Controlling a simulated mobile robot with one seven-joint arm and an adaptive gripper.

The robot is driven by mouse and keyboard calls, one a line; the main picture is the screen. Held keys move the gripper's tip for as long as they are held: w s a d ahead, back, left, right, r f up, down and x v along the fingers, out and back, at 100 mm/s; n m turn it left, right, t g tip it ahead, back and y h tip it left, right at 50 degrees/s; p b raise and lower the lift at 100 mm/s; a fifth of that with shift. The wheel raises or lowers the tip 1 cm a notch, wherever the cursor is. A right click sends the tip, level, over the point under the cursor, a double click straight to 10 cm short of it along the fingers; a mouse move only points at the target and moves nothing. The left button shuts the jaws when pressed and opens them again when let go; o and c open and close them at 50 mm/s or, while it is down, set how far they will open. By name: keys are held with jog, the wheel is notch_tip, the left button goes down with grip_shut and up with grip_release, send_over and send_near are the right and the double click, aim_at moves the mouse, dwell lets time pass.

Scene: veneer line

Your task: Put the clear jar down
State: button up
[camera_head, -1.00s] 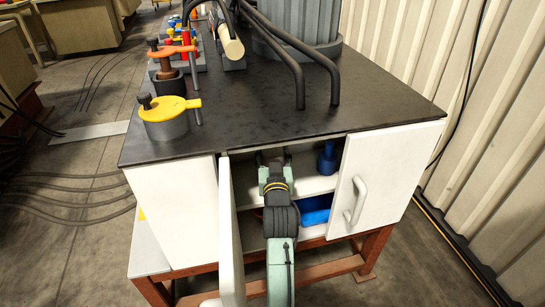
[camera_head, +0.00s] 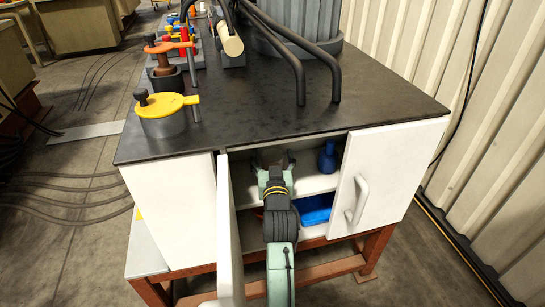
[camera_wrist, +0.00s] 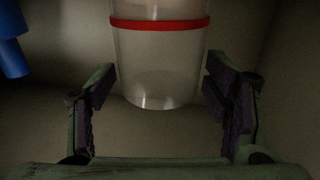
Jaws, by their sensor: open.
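The clear jar (camera_wrist: 158,65), see-through with a red band around it, shows in the wrist view, upright inside the cabinet. My gripper (camera_wrist: 160,92) is open, with a dark finger pad on each side of the jar's lower part and gaps between pads and jar. In the head view my gripper (camera_head: 273,163) reaches into the open cabinet at the upper shelf (camera_head: 312,184). The jar cannot be made out there.
A blue bottle (camera_head: 327,157) stands on the shelf right of my gripper; its blue also shows in the wrist view (camera_wrist: 12,50). A blue bin (camera_head: 316,209) sits below.

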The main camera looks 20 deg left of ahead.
jog(key=shift+r, duration=0.15)
jog(key=b+v, duration=0.2)
jog(key=v, duration=1)
